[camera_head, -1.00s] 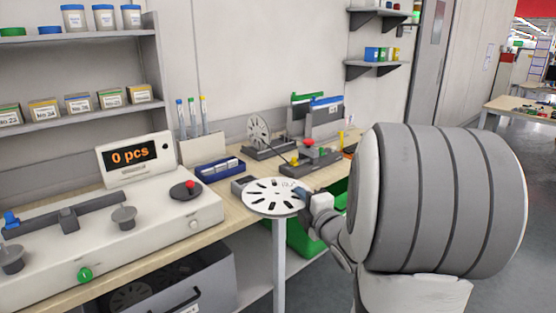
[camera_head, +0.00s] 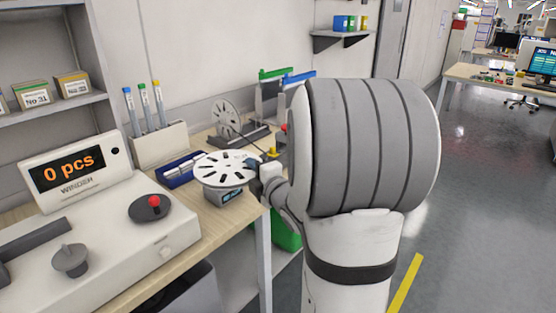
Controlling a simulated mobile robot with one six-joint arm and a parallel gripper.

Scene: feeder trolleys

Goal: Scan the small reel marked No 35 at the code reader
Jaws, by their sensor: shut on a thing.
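A white slotted reel (camera_head: 224,168) is held flat at the front edge of the bench. My gripper (camera_head: 255,166) is shut on its right rim. No number on the reel is readable from here. My arm hides part of the bench to the right.
A winder (camera_head: 120,235) showing "0 pcs" stands at the left. A second reel (camera_head: 225,117) stands upright on a stand behind. A blue tray (camera_head: 180,170) and a tube holder (camera_head: 160,145) lie between. Open floor (camera_head: 470,200) is at the right.

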